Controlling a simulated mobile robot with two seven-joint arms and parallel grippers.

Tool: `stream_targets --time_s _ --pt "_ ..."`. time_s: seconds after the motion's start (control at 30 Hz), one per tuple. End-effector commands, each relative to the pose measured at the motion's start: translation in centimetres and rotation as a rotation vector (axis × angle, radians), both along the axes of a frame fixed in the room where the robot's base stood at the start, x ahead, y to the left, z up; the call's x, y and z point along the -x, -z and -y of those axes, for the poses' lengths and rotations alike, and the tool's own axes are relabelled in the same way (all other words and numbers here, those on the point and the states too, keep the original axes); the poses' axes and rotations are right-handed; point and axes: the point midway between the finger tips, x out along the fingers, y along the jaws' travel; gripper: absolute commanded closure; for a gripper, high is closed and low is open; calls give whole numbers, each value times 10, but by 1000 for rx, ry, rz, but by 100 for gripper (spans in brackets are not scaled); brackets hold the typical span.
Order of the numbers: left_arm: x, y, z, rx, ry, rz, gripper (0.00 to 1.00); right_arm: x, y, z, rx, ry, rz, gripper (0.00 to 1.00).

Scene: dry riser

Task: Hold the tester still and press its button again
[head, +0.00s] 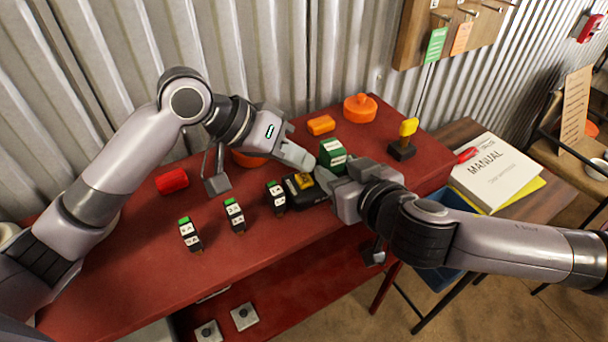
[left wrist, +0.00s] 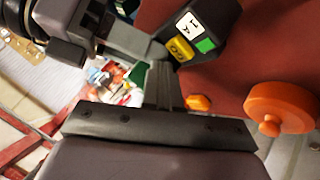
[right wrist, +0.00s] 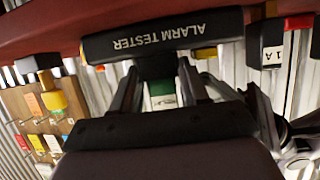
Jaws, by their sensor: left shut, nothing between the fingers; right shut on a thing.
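The black alarm tester (head: 307,196) lies near the front edge of the red bench, with a yellow part (head: 302,181) on top. In the right wrist view its lettered side (right wrist: 150,35) spans the top. My right gripper (head: 322,183) is shut on the tester from the right; its fingers also show in the right wrist view (right wrist: 160,85). My left gripper (head: 306,163) is shut and empty, its tips just behind the yellow part. I cannot tell whether they touch it. The left wrist view shows its fingers (left wrist: 165,85) near a dark block (left wrist: 215,20) with a yellow part.
A green block (head: 332,153) stands close behind both grippers. Several labelled modules, one at the tester's left (head: 276,195), line the front. Orange pieces (head: 321,124) (head: 360,108), a yellow-topped switch (head: 403,148) and a red block (head: 172,180) stand on the bench (head: 130,265).

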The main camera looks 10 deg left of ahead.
Motion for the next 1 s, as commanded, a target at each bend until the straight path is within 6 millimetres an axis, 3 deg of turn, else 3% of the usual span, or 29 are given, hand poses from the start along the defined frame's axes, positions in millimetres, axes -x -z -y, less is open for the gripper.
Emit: stream_targets --time_s 1.0 --pt "0 10 0 0 0 -1 100 0 -1 0 -1 -1 2 97"
